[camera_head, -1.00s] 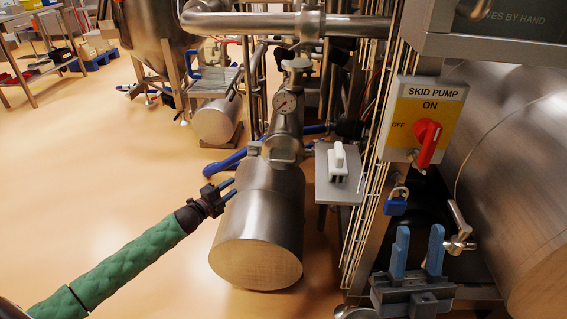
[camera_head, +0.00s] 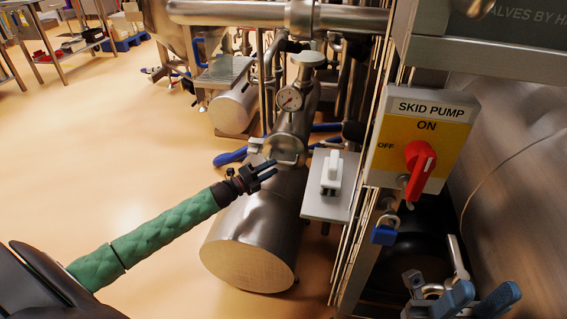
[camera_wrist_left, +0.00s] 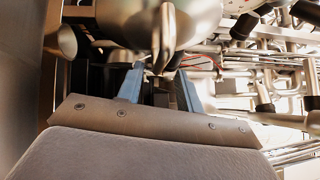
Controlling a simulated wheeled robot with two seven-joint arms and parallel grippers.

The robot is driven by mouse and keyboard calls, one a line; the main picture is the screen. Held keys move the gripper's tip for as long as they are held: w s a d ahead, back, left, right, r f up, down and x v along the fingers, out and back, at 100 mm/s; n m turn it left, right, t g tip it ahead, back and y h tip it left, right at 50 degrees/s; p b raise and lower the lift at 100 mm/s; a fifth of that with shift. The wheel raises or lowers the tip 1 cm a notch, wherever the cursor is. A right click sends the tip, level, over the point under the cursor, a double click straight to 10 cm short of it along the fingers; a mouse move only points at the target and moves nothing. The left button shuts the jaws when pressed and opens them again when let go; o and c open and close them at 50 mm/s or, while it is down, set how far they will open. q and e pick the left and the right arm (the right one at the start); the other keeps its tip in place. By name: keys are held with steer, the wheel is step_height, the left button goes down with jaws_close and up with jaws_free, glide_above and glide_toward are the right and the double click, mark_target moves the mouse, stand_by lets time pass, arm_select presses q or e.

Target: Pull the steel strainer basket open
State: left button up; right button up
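The steel strainer basket appears to be the small round steel front with a curved handle (camera_head: 285,153) in the head view, above the large steel cylinder. My left gripper (camera_head: 272,169), on the green-sleeved arm, is just below and left of that handle. In the left wrist view the blue fingers of the left gripper (camera_wrist_left: 160,80) are spread, and a steel loop handle (camera_wrist_left: 165,35) stands ahead, roughly between them. Whether they touch it is unclear. My right gripper (camera_head: 480,298) is at the bottom right, with its blue fingers apart and nothing between them.
The large steel cylinder (camera_head: 250,235) lies below the left gripper. A plate with a white block (camera_head: 331,175) and the skid pump switch box (camera_head: 422,145) are to the right. The floor at left is clear.

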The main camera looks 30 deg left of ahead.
mark_target(281, 162)
arm_select(q)
steer(key=shift+b+x, duration=0.3)
steer(key=shift+x, duration=2.15)
jaws_close()
